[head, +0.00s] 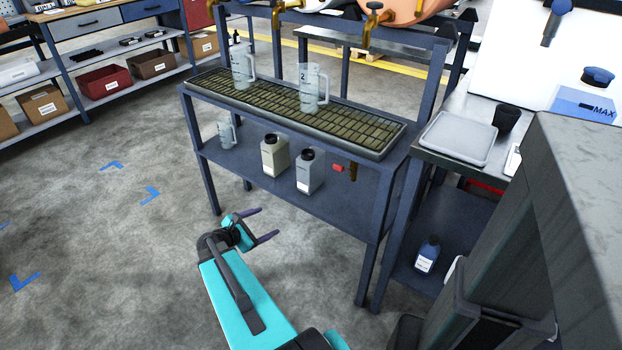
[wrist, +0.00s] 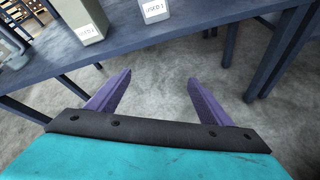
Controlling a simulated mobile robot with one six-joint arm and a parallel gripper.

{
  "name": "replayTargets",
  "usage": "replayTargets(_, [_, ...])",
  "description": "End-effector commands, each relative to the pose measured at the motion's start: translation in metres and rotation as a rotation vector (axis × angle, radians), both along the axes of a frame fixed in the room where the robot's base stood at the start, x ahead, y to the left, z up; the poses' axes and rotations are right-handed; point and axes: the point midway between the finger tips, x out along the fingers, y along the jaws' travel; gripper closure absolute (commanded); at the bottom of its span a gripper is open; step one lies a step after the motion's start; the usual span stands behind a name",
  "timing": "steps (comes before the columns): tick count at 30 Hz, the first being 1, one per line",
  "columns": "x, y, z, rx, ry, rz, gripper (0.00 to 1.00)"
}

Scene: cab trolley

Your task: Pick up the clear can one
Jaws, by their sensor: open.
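Two clear jugs with handles stand upright on the grated top of the trolley in the head view. The left clear jug (head: 242,66) has a mark too small to read; the right clear jug (head: 312,90) seems marked 2. A smaller clear jug (head: 226,131) stands on the lower shelf at the left. Two dark-capped canisters, a left one (head: 274,158) and a right one (head: 309,173), stand beside it. The wrist view shows their "USED" labels. My gripper (head: 270,222) is open and empty, in front of and below the lower shelf, apart from everything.
The grated tray (head: 200,84) has a raised rim. The lower shelf (head: 345,215) has a front edge and posts close to my gripper. Brass taps (head: 365,36) hang above. A side bench (head: 428,150) stands at the right. The floor at the left is clear.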

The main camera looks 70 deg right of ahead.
Motion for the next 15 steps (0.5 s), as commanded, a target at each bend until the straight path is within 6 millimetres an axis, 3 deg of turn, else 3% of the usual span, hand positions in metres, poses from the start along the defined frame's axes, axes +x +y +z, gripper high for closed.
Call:
replayTargets(1, [-0.006, -0.023, 0.005, -0.040, 0.044, 0.012, 0.27])
replayTargets(6, [-0.027, -0.085, 0.043, -0.163, 0.224, 0.061, 0.27])
replayTargets(10, [-0.044, -0.121, 0.071, -0.237, 0.358, 0.083, 0.27])
replayTargets(15, [-0.058, -0.146, 0.096, -0.293, 0.476, 0.095, 0.27])
